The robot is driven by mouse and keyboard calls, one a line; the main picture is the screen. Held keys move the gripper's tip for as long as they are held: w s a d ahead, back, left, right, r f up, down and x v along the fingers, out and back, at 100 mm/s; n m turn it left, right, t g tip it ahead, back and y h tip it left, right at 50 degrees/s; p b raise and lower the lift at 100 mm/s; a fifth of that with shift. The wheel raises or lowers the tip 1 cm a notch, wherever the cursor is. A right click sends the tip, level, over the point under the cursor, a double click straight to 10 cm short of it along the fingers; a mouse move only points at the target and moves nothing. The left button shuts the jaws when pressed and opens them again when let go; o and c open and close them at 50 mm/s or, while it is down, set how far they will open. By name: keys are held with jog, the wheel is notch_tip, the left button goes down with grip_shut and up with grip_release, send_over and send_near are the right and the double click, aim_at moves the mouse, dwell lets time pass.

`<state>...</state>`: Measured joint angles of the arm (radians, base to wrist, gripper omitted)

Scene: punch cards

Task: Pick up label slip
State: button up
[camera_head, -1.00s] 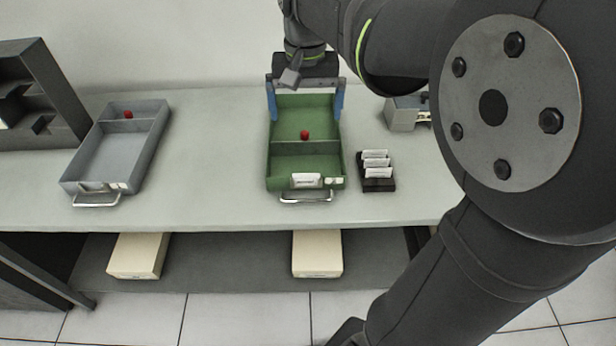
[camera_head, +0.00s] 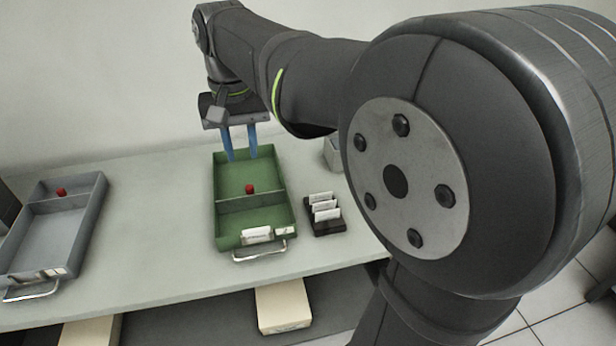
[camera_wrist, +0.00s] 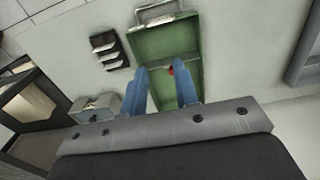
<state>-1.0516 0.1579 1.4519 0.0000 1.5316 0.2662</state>
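Several white label slips (camera_head: 325,208) stand upright in a small black holder (camera_head: 328,228) on the table, right of the green drawer. The holder with its slips (camera_wrist: 107,48) also shows at the upper left of the wrist view. Another white label (camera_head: 257,235) is on the front of the green drawer (camera_head: 250,216). My gripper (camera_head: 242,158) is above the back part of the green drawer, fingers pointing down. Its blue fingers (camera_wrist: 162,90) are apart with nothing between them that I can see gripped.
A red block (camera_head: 249,188) lies in the green drawer. A grey drawer (camera_head: 52,235) with another red block (camera_head: 61,192) stands at the left. A grey box (camera_wrist: 97,107) is near the holder. The table between the drawers is clear.

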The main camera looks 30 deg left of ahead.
jog(key=m, duration=1.8)
send_over(257, 235)
notch_tip(257, 235, down, 5)
jog(key=f, duration=1.7)
jog(key=shift+s+a, duration=0.2)
jog(key=shift+a, duration=0.05)
jog(key=shift+c, duration=0.5)
grip_shut()
